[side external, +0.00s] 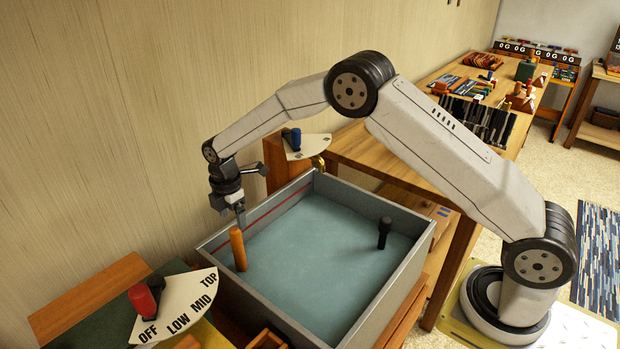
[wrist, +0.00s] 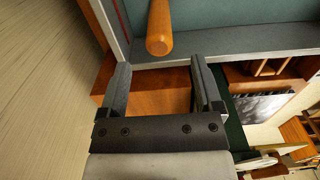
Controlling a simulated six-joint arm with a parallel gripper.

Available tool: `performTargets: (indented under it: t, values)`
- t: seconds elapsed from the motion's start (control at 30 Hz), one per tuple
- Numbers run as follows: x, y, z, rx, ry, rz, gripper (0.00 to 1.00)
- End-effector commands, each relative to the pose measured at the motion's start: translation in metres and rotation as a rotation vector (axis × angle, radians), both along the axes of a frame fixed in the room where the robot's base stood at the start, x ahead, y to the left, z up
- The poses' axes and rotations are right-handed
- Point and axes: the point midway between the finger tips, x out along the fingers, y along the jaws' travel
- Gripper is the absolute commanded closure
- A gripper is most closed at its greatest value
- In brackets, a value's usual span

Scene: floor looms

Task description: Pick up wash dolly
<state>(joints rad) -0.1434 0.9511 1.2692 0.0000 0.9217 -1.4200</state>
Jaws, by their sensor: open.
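A grey-walled basin (side external: 385,288) holds blue-green water (side external: 310,245). An orange wooden handle (side external: 238,248) stands nearly upright in the water near the basin's left side. A dark handle (side external: 384,232) stands in the water toward the right. I cannot tell for certain which of the two is the wash dolly. My gripper (side external: 240,212) is just above the wooden handle in the side view, over the basin's left part. In the wrist view my gripper (wrist: 160,65) is open and empty, and the wooden handle (wrist: 160,28) shows just beyond the fingertips, apart from them.
A plain wall (side external: 120,120) runs along the left. A dial with a red knob (side external: 142,299), marked OFF, LOW, MID and TOP, stands at front left. A wooden bench (side external: 372,150) adjoins the basin.

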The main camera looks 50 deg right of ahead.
Motion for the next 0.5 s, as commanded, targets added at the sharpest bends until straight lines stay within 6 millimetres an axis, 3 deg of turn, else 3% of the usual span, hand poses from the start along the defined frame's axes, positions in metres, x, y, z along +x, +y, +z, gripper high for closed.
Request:
performTargets:
  t: [0.23,0.5]
  values:
    - [0.001,0.001,-0.003,0.000,0.001,0.010,0.17]
    - [0.001,0.000,-0.024,0.000,0.002,0.009,0.17]
